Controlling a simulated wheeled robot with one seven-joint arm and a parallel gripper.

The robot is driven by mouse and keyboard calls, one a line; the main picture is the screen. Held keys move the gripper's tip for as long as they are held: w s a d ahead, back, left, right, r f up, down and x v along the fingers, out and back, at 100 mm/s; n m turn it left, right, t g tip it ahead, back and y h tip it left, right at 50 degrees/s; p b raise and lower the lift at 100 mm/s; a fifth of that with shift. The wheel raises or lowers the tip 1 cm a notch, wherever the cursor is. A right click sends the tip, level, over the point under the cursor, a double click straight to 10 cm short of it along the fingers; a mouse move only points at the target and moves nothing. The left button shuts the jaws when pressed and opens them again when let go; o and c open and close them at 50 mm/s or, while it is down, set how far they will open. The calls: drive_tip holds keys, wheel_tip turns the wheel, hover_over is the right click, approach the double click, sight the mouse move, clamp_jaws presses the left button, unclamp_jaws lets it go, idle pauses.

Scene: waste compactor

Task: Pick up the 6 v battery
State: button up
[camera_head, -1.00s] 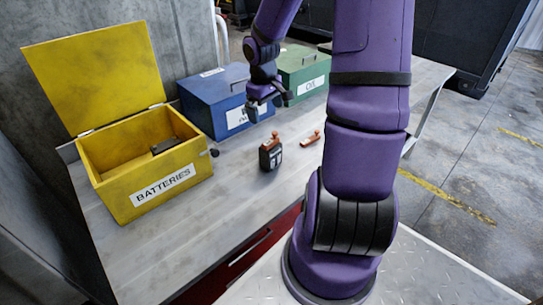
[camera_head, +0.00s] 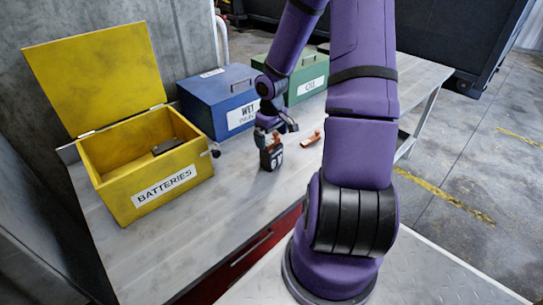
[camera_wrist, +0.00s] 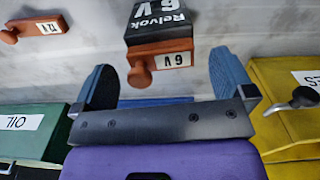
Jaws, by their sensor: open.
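The 6 V battery (camera_head: 270,159) stands on the grey table, black with a white-marked label and an orange top. The wrist view shows its black body (camera_wrist: 158,18) with "Relvok 6 V" and its orange top with a round knob. My gripper (camera_head: 276,128) is just above it in the head view. In the wrist view my gripper (camera_wrist: 164,80) is open, and the knob shows between its two blue-grey fingers, with clear gaps on both sides. No finger visibly touches the battery.
A small orange 12 V battery (camera_head: 311,139) lies to the right; it shows in the wrist view (camera_wrist: 38,27). The open yellow BATTERIES box (camera_head: 150,195) holds a dark item. Closed blue (camera_head: 215,103) and green OIL (camera_head: 305,80) boxes stand behind. The table's front left is clear.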

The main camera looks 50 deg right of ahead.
sight(271, 141)
drive_tip(key=shift+f, duration=1.65)
clamp_jaws()
drive_tip(key=shift+a+r, duration=0.1)
